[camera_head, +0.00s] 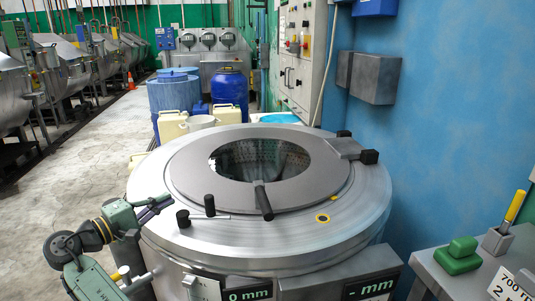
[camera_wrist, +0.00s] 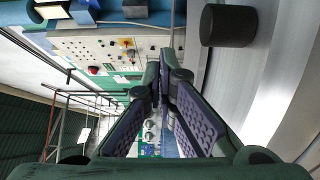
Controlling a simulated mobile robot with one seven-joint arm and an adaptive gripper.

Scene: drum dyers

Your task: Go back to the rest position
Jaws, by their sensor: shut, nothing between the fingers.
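My gripper (camera_head: 158,204) is at the left edge of the round steel drum machine (camera_head: 360,210) in the head view, low beside its top, with purple pads on green fingers. In the wrist view the fingers (camera_wrist: 164,75) come together at their tips with nothing between them. A black lever handle (camera_head: 209,206) on the drum top is just right of the fingers. A black cylindrical knob (camera_wrist: 228,25) shows close by at the upper right of the wrist view.
The drum's lid ring (camera_head: 190,165) surrounds an open dark hole, with a black-handled latch (camera_head: 262,201) at its front. A bench (camera_head: 430,265) at right carries a green block (camera_head: 458,255) and a brush holder (camera_head: 497,242). Blue barrels (camera_head: 229,88) stand behind. The floor at left is clear.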

